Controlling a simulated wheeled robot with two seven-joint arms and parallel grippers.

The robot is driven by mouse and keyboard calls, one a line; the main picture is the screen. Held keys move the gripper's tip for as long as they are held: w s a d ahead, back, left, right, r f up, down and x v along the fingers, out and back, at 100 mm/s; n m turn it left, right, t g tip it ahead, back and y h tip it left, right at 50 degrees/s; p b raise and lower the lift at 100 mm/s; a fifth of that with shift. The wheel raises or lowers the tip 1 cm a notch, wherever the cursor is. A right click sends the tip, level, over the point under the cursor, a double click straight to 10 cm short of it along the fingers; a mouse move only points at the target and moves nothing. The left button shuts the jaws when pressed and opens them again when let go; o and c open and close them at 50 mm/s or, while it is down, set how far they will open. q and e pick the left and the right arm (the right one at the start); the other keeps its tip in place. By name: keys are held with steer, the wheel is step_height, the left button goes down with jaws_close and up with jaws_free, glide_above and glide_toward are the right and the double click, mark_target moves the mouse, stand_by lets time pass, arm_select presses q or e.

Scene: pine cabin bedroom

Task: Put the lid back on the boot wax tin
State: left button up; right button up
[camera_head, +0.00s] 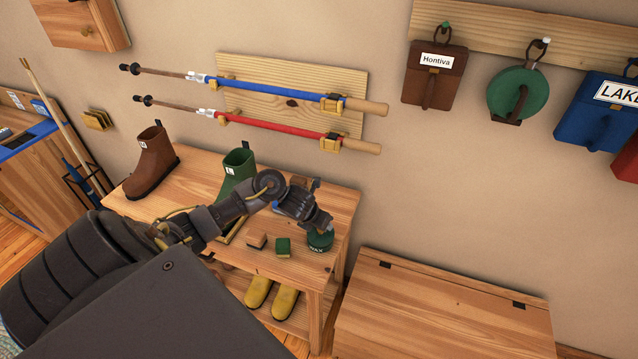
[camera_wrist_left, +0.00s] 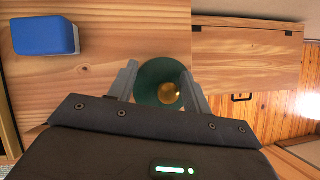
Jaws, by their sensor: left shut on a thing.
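The green boot wax tin (camera_head: 320,243), with "WAX" on its side, stands near the right front end of the wooden bench. My left gripper (camera_head: 320,222) is directly above it, pointing down. In the left wrist view a round green lid (camera_wrist_left: 150,80) with a brass-coloured knob (camera_wrist_left: 168,93) lies between the two fingers of my left gripper (camera_wrist_left: 160,88), which is shut on it. The lid is at the top of the tin; whether it touches or is seated is hidden by the gripper. My right gripper is not in view.
A green boot (camera_head: 238,175) and brown boot (camera_head: 152,165) stand further left. The wrist view shows a blue block (camera_wrist_left: 45,37) on the bench. A wooden chest (camera_head: 440,315) stands to the right.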

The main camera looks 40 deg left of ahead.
arm_select(q)
steer(key=shift+f+b, duration=0.25)
steer(key=shift+b, duration=0.05)
stand_by(0.9)
steer(key=o, duration=1.7)
step_height(320, 180, up, 7)
steer(key=p, duration=0.6)
jaws_close()
stand_by(0.4)
stand_by(0.7)
